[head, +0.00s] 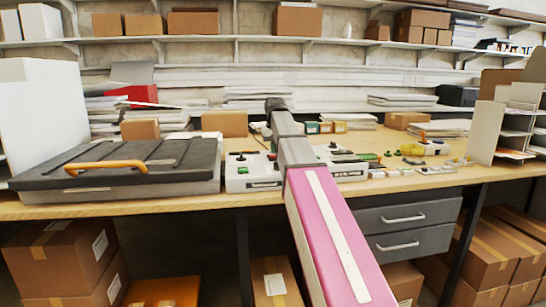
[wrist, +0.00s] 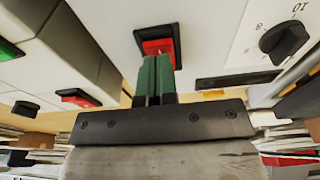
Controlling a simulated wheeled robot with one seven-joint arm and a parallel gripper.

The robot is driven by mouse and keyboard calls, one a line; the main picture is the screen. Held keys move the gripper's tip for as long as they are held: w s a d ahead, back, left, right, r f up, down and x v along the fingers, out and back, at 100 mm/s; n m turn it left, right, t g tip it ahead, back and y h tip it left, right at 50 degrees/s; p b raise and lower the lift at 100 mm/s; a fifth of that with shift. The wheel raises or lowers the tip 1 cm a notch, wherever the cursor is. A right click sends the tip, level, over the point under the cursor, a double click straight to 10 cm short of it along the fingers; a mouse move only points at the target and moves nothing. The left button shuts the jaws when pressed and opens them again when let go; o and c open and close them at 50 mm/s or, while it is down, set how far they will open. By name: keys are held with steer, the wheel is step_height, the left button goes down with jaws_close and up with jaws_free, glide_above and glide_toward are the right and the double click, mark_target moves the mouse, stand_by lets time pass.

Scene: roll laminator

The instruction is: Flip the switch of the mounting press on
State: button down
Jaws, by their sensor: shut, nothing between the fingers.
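In the wrist view my gripper (wrist: 156,62) has its green fingers shut together with nothing between them. The fingertips are right at a red rocker switch (wrist: 158,46) in a black frame on a white panel (wrist: 210,35), and partly cover it. I cannot tell whether they touch, or which way the rocker is tilted. In the head view a wide flat press (head: 120,165) with a dark lid and an orange handle (head: 105,166) lies on the bench at the left. My arm hides the gripper there. I cannot tell which machine carries the red switch.
A black knob (wrist: 285,40) is on the white panel. Another red switch (wrist: 77,97) and a green one (wrist: 8,50) are at the left of the wrist view. White control boxes (head: 252,172) stand on the wooden bench (head: 200,203). Small parts crowd the bench's right side.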

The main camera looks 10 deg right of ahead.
mark_target(274, 156)
steer(key=shift+f, duration=0.7)
stand_by(0.5)
steer(key=shift+r, duration=3.5)
steer(key=shift+s, duration=0.1)
